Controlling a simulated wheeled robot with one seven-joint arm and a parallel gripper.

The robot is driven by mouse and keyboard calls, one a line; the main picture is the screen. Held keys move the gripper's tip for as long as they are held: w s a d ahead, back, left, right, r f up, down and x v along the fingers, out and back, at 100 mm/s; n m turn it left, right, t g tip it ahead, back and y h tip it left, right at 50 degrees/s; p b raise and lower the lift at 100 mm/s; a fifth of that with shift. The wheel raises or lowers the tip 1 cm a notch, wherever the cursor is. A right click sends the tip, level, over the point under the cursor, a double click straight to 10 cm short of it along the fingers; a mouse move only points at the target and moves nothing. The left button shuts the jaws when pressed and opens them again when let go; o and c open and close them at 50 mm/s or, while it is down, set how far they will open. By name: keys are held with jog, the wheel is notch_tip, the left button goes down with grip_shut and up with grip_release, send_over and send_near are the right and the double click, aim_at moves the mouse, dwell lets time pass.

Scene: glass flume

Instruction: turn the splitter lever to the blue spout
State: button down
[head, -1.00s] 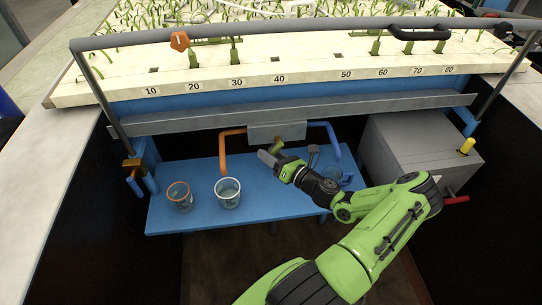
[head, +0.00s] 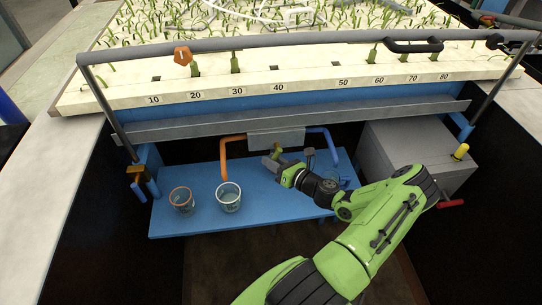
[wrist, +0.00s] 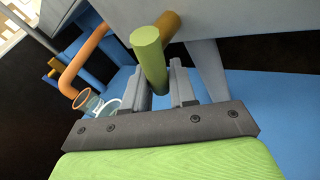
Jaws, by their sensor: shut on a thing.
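The splitter box (head: 290,138) is a grey box under the flume's edge. An orange spout (head: 224,150) leaves its left side and a blue spout (head: 334,145) its right side. The lever is a yellow-green rod (wrist: 148,52) on a brass pivot (wrist: 171,24) at the box's front. My gripper (wrist: 162,84) is shut on the lever, with one finger on each side of the rod. In the head view my gripper (head: 272,161) is just below the box and partly hides the lever. Which spout the lever points to is hard to tell.
On the blue bench (head: 262,212) stand an orange-rimmed cup (head: 181,198) and a pale-rimmed cup (head: 228,197). A bluish cup (head: 347,183) is partly behind my arm. A grey cabinet (head: 405,150) with a yellow knob (head: 460,152) and red handle (head: 450,204) stands right.

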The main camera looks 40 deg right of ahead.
jog(key=d+n+g+h+p, duration=0.1)
jog(key=n+g+p, duration=0.1)
jog(key=p, duration=0.1)
jog(key=s+d+n+g+h+p, duration=0.1)
jog(key=n+g+h+p, duration=0.1)
jog(key=p, duration=0.2)
jog(key=s+d+n+g+h+p, duration=0.1)
jog(key=n+g+p, duration=0.1)
jog(key=p, duration=0.2)
jog(key=shift+s+d+r+n+h, duration=0.25)
jog(key=shift+r+n+h, duration=0.05)
dwell(0.4)
jog(key=c, duration=1)
grip_release()
